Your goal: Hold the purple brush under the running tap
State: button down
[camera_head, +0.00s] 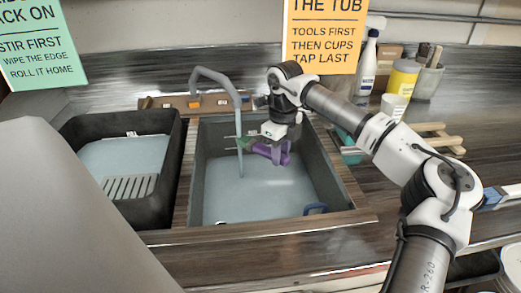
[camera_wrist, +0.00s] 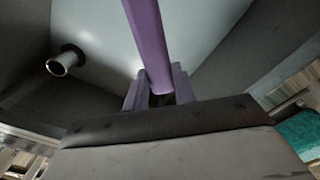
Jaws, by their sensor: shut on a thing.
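My gripper (camera_head: 280,153) is shut on the purple brush (camera_head: 262,150) inside the right-hand tub (camera_head: 325,180). The brush lies roughly level, with a green end pointing left. In the wrist view, the purple handle (camera_wrist: 148,40) runs up from between the fingers (camera_wrist: 158,90), and its far end is out of frame. The grey tap (camera_head: 215,76) arches over the tub, and a thin grey column, apparently water, drops from its spout. The green end overlaps or lies close beside this column; I cannot tell whether it is in the water. The wrist view shows a round dark tube (camera_wrist: 66,61) at left.
A black tub (camera_head: 165,190) with a ribbed grid stands at left. A spray bottle (camera_head: 367,65), yellow jar (camera_head: 402,78) and white cup (camera_head: 393,106) stand at back right. A wooden rack (camera_head: 438,137) lies right.

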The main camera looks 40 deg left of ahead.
jog(key=shift+w, duration=0.45)
jog(key=d+b, duration=0.1)
jog(key=d, duration=0.7)
jog(key=shift+w, duration=0.2)
dwell(1.4)
jog(key=shift+w+d+r+p, duration=0.1)
jog(key=shift+d+r+p, duration=0.35)
jog(key=shift+d+r, duration=0.7)
jog(key=shift+w+d+r+p, duration=0.1)
jog(key=shift+d+r+p, duration=0.35)
jog(key=shift+d+r, duration=0.65)
